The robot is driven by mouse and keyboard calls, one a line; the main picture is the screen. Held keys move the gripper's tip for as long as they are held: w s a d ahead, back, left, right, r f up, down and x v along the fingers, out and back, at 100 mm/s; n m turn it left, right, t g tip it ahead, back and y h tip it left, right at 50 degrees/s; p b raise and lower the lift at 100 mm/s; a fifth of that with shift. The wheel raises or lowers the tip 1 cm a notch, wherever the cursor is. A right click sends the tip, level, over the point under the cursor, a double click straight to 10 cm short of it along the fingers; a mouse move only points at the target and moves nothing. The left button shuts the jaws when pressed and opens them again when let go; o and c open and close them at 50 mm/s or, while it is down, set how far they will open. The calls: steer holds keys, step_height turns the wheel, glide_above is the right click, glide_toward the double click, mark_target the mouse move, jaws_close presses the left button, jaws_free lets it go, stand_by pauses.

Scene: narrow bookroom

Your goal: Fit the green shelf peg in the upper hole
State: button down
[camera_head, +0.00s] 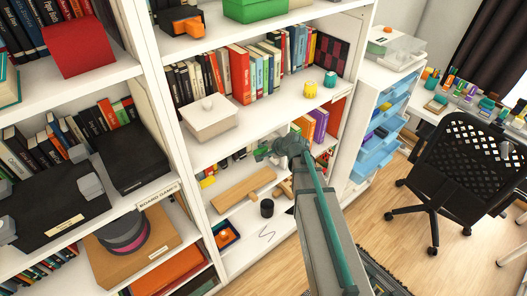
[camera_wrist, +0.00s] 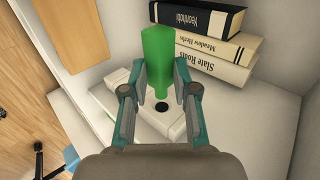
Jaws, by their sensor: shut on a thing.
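In the wrist view, my gripper (camera_wrist: 160,72) is shut on a green peg (camera_wrist: 158,48), with a finger on either side of it. The peg has a wide body and a narrower end pointing toward the bottom of the picture. Just below that end, a round dark hole (camera_wrist: 162,106) shows in a pale block-like surface. I cannot tell whether the peg touches this surface. In the head view, my gripper (camera_head: 268,152) is in front of the middle bookcase, below the shelf with the white box.
Three books (camera_wrist: 213,45) lie stacked right of the peg in the wrist view. In the head view, a white box (camera_head: 210,118), a yellow object (camera_head: 310,89) and a small green object (camera_head: 330,79) stand on the shelf above. A black chair (camera_head: 465,165) stands at right.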

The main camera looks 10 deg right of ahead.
steer(key=shift+w+d, duration=0.45)
steer(key=shift+d, duration=0.35)
steer(key=shift+w+d+b, duration=0.15)
steer(key=shift+d+b, duration=0.15)
steer(key=shift+w+d, duration=0.3)
steer(key=shift+d, duration=0.2)
steer(key=shift+c, duration=1.1)
jaws_free()
steer(key=shift+s+r, duration=0.1)
steer(key=shift+s, duration=0.05)
steer(key=p+v, duration=0.2)
steer(key=v, duration=0.7)
steer(key=shift+s+d+r, duration=0.15)
steer(key=shift+s+r, duration=0.05)
steer(key=shift+s, duration=0.05)
stand_by(0.7)
